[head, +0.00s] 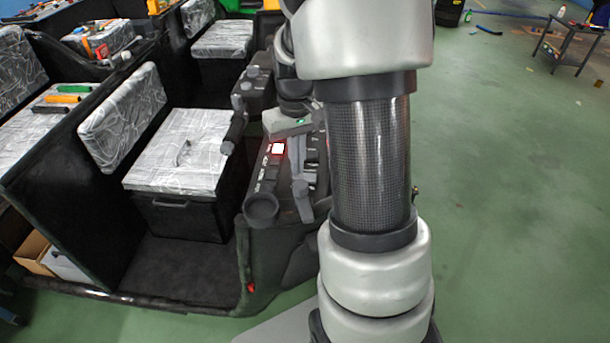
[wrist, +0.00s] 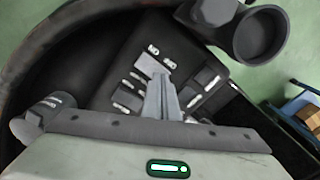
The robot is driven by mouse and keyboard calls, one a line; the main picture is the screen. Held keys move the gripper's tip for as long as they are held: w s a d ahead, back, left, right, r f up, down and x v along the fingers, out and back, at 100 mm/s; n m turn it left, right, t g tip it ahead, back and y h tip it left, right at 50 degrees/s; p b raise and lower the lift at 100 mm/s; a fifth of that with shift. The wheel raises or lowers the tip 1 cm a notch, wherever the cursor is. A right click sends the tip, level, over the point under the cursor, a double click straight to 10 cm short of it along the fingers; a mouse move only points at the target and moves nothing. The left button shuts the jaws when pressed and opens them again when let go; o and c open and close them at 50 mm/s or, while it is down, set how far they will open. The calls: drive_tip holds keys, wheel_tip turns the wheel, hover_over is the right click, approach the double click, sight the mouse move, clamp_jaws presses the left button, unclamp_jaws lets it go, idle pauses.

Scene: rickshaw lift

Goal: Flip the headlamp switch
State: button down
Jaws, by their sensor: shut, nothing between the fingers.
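The dark control panel (head: 262,178) of the vehicle carries several switches with white labels, and it also shows in the wrist view (wrist: 132,58). One switch (head: 278,149) glows white and red in the head view. I cannot tell whether the fingertips touch a switch. My fingers hide part of the panel.
A round dark cup holder (head: 262,206) stands out at the panel's near end. A dark handle (head: 235,130) rises at its left. Plastic-wrapped seats (head: 180,150) lie to the left. Green floor (head: 490,200) is open at right, with a small table (head: 572,45) far back.

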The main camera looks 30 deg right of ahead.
drive_tip(key=shift+f+b, duration=0.35)
drive_tip(key=shift+f, duration=0.2)
drive_tip(key=shift+r, duration=0.15)
wheel_tip(320, 180, up, 7)
drive_tip(key=p, duration=0.5)
idle(0.4)
idle(0.3)
drive_tip(key=s+a+r+t, duration=0.5)
drive_tip(key=s+a+r, duration=0.7)
drive_tip(key=s+r, duration=0.3)
drive_tip(key=shift+s+a+r+n+t, duration=0.15)
drive_tip(key=shift+s+a+n+t, duration=0.2)
drive_tip(key=shift+s, duration=0.6)
